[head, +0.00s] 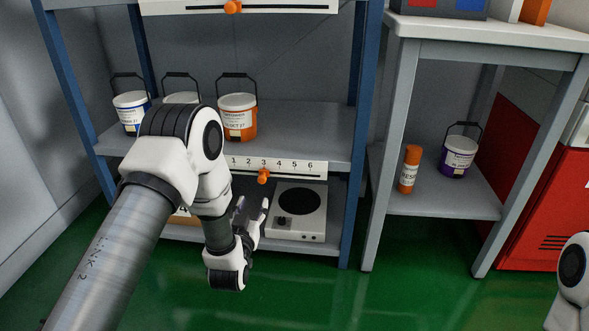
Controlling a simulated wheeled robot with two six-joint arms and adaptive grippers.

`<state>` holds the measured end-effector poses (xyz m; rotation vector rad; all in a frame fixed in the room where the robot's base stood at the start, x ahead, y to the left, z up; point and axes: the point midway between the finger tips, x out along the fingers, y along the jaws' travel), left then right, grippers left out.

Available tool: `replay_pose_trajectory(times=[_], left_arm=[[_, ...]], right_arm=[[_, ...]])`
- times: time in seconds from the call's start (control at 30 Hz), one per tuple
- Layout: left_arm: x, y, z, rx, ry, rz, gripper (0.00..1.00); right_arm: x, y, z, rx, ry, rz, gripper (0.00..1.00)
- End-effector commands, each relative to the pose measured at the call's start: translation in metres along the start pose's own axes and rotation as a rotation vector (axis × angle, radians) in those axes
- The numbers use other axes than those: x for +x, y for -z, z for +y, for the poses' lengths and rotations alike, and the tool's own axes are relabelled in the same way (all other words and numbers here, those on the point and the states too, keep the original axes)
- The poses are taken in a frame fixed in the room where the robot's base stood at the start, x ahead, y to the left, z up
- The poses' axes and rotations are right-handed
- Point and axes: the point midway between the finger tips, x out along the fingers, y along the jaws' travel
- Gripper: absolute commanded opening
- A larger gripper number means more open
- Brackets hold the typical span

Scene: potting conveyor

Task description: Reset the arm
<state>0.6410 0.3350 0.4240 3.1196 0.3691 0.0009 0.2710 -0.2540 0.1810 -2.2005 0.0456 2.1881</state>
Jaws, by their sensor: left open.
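My left arm comes in from the left and reaches in front of the blue-framed shelf. My left gripper (252,207) is open, in front of the lower shelf, beside a white device with a round dark plate (299,212). I see nothing held between its fingers, though the wrist partly hides them. A white part of my right arm shows at the lower right edge; the right gripper is out of view.
Several handled buckets stand on the middle shelf, including an orange-labelled one (238,118) and a blue-labelled one (131,112). A numbered strip (290,166) has an orange knob. An orange canister (409,169) and purple bucket (458,157) stand right. Green floor (330,300) is clear.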

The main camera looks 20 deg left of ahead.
Motion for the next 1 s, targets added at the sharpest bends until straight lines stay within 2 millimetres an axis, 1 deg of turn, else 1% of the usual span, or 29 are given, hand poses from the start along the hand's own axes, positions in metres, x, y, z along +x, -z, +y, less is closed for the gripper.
replay_pose_trajectory(times=[0.07, 0.13, 0.17, 0.2, 0.23, 0.27, 0.3, 0.37, 0.4, 0.43, 0.47, 0.5, 0.57, 0.6, 0.63, 0.7, 0.77, 0.8, 0.83, 0.87, 0.9, 0.97, 1.0], left_arm=[[0.0, 0.0, 0.0, 0.0, 0.0, -0.001, 0.51], [-0.002, 0.001, 0.0, 0.004, -0.001, -0.013, 0.51], [-0.005, 0.002, 0.001, 0.008, -0.004, -0.024, 0.51], [-0.012, 0.0, 0.003, 0.017, -0.012, -0.054, 0.51], [-0.023, -0.005, 0.006, 0.028, -0.022, -0.094, 0.51], [-0.039, -0.015, 0.009, 0.04, -0.037, -0.156, 0.51], [-0.061, -0.034, 0.012, 0.054, -0.058, -0.262, 0.51], [-0.102, -0.067, 0.014, 0.072, -0.088, -0.45, 0.51], [-0.131, -0.087, 0.015, 0.083, -0.106, -0.576, 0.51], [-0.153, -0.1, 0.015, 0.091, -0.118, -0.669, 0.51], [-0.174, -0.11, 0.014, 0.098, -0.127, -0.753, 0.51], [-0.2, -0.122, 0.013, 0.106, -0.137, -0.856, 0.51], [-0.237, -0.135, 0.011, 0.117, -0.15, -0.997, 0.51], [-0.262, -0.141, 0.009, 0.124, -0.157, -1.085, 0.51], [-0.278, -0.144, 0.007, 0.128, -0.16, -1.147, 0.51], [-0.315, -0.15, 0.002, 0.138, -0.165, -1.287, 0.51], [-0.345, -0.152, -0.002, 0.145, -0.168, -1.405, 0.51], [-0.365, -0.151, -0.005, 0.148, -0.167, -1.485, 0.51], [-0.379, -0.151, -0.007, 0.151, -0.166, -1.549, 0.51], [-0.386, -0.145, -0.008, 0.15, -0.159, -1.589, 0.51], [-0.383, -0.118, -0.008, 0.149, -0.16, -1.575, 0.51], [-0.383, -0.1, -0.008, 0.149, -0.16, -1.572, 0.51], [-0.382, -0.088, -0.008, 0.149, -0.16, -1.572, 0.51]], right_arm=[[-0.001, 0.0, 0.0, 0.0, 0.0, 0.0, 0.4], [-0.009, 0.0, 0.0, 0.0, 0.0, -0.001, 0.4], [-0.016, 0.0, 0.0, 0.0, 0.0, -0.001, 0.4], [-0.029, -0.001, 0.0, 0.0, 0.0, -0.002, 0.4], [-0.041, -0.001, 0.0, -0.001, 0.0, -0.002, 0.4], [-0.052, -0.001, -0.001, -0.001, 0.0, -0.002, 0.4], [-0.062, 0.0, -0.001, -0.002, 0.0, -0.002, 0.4], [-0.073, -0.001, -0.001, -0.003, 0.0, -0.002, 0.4], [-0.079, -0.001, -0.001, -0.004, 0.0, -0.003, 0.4], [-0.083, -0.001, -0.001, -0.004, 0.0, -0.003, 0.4], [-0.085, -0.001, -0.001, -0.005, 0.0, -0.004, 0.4], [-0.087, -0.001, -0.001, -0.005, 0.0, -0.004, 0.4], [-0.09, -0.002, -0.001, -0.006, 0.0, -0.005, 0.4], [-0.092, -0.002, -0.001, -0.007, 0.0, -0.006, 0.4], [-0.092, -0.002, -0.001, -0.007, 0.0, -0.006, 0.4], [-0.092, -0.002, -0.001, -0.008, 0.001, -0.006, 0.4], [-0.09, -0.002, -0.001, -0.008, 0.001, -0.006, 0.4], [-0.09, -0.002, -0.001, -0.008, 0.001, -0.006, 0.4], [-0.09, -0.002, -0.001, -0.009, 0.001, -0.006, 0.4], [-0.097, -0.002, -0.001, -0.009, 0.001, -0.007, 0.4], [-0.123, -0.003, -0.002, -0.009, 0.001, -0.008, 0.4], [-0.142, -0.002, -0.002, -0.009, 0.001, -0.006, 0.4], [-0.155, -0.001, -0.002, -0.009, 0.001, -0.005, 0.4]])
